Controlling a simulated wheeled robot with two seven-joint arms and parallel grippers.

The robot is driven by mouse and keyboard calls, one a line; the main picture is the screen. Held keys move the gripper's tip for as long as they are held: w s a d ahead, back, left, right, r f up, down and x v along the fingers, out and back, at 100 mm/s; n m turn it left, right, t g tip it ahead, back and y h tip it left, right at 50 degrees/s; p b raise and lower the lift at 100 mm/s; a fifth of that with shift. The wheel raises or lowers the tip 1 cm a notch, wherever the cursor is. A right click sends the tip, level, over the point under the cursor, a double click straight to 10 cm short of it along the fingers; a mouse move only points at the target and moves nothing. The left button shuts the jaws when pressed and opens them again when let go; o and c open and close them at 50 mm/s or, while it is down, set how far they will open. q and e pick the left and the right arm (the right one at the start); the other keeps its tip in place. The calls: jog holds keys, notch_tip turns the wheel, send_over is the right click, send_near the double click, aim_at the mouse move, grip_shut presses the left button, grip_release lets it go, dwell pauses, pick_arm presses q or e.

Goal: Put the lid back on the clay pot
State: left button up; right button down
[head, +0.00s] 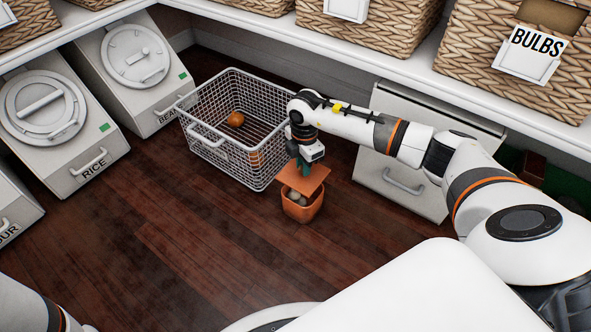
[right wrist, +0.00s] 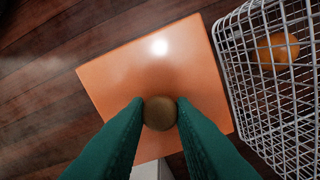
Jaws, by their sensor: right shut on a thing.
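The orange square lid (head: 316,179) is in my right gripper (head: 304,168), whose green fingers are shut on its round knob. The right wrist view shows the knob (right wrist: 160,113) between the fingertips and the lid's flat top (right wrist: 150,70) below. The clay pot (head: 303,212) stands on the floor under the lid. Pale round things (head: 294,196) show inside its open front part. The lid hangs over the pot's back part, with its front edge apart from the pot's front rim; whether it touches the back rim is hidden. My left gripper is out of view.
A wire basket (head: 215,150) with an orange round thing (head: 236,119) stands behind and left of the pot. Bins labelled RICE (head: 60,125) and BEANS (head: 140,75) stand at the left. The floor in front and left is clear.

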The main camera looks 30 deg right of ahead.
jog(key=shift+f+b, duration=0.4)
jog(key=shift+s+f+b, duration=0.1)
jog(key=shift+f+b, duration=0.2)
jog(key=shift+b, duration=0.05)
notch_tip(320, 180, down, 3)
jog(key=b, duration=0.3)
jog(key=shift+r, duration=0.15)
jog(key=shift+f, duration=0.75)
jog(key=shift+r+p, duration=0.1)
jog(key=shift+p, duration=0.25)
